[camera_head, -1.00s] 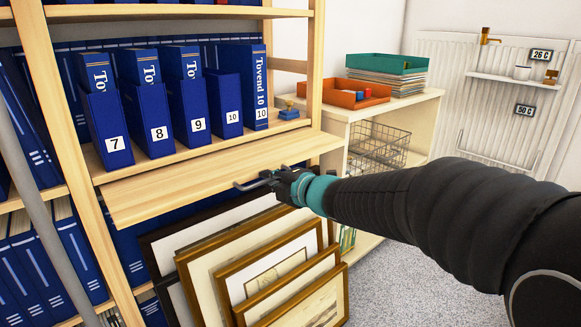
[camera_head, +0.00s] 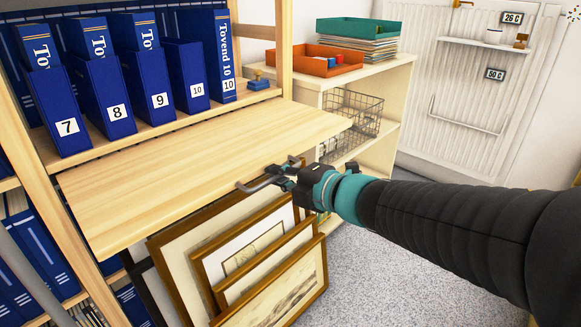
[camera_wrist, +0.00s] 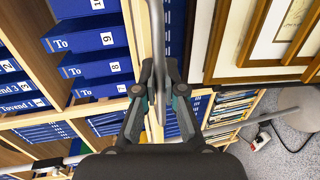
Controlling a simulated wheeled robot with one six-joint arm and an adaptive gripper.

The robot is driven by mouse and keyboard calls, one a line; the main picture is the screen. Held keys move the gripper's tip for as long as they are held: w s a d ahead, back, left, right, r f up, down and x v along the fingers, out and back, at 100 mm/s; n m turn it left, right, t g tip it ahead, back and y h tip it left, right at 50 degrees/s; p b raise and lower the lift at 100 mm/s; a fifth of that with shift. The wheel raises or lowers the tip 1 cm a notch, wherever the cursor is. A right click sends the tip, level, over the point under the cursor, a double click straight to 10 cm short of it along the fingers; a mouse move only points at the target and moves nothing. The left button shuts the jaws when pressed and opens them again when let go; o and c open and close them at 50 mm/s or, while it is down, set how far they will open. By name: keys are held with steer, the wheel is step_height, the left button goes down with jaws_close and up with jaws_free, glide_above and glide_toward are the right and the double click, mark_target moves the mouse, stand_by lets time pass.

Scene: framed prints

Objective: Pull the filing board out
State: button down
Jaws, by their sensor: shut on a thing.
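The filing board (camera_head: 190,170) is a pale wooden panel that sticks out from the shelf unit below the row of numbered blue binders. A grey metal handle (camera_head: 262,181) sits at its front edge. My gripper (camera_head: 282,178) is shut on the handle, with my arm reaching in from the right. In the wrist view my gripper (camera_wrist: 153,105) has its two fingers closed around the grey handle bar, which runs upward along the board's edge.
Blue binders (camera_head: 103,96) stand on the shelf above the board. Framed prints (camera_head: 270,275) lean below it, close under my gripper. A white side shelf (camera_head: 385,140) with a wire basket (camera_head: 350,112) stands to the right. Grey carpet (camera_head: 390,270) is open at the lower right.

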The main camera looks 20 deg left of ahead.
steer(key=c, duration=1.2)
jaws_free()
steer(key=shift+c, duration=0.2)
steer(key=v, duration=1.2)
steer(key=shift+a, duration=0.1)
